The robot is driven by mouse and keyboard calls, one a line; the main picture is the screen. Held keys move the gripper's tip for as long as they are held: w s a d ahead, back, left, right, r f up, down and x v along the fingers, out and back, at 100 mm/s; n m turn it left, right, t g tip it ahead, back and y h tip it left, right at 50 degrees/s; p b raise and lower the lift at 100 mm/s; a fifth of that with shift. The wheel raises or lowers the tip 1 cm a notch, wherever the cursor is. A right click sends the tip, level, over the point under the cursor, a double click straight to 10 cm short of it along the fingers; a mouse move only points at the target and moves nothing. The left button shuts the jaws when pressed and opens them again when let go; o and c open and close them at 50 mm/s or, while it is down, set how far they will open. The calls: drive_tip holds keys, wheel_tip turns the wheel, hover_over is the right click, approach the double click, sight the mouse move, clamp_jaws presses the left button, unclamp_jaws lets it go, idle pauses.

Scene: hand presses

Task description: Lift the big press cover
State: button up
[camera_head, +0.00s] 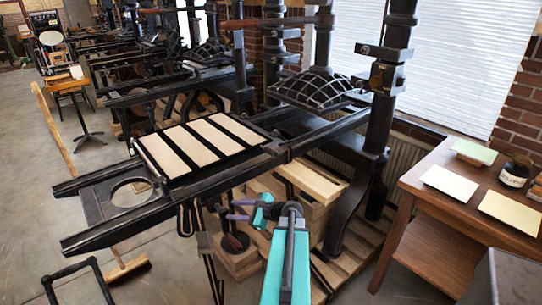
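The big press (376,125) is a black iron hand press with long rails reaching toward the lower left. A flat black-framed panel with cream strips (203,140), which looks like its cover, lies flat across the rails. My teal arm (286,268) rises from the bottom middle, in front of the press and below the rails. Its far end, with teal and purple parts (240,210), points left under the near rail, apart from the panel. The fingers are too small and dark to make out, so I cannot tell whether they are open.
A wooden table (420,190) with paper sheets and a small jar stands at right. Wooden boxes (308,180) sit under the press. A black frame (77,282) stands at the lower left. More presses line the back. The grey floor at left is mostly clear.

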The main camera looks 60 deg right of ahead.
drive_tip(key=s+d+r+m+t+h, duration=0.2)
drive_tip(key=s+d+r+m+h, duration=0.15)
drive_tip(key=s+d+r, duration=0.5)
drive_tip(key=m+t+h, duration=0.1)
drive_tip(key=m+h, duration=0.3)
drive_tip(key=m, duration=0.1)
approach(276, 156)
drive_tip(key=s, duration=0.1)
drive_tip(key=shift+s+a+r+b, duration=0.1)
drive_tip(key=shift+b, duration=0.2)
drive_tip(key=shift+p+x, duration=1.75)
drive_tip(key=shift+x, duration=5.2)
drive_tip(key=shift+a, duration=0.15)
drive_tip(key=shift+c, duration=0.3)
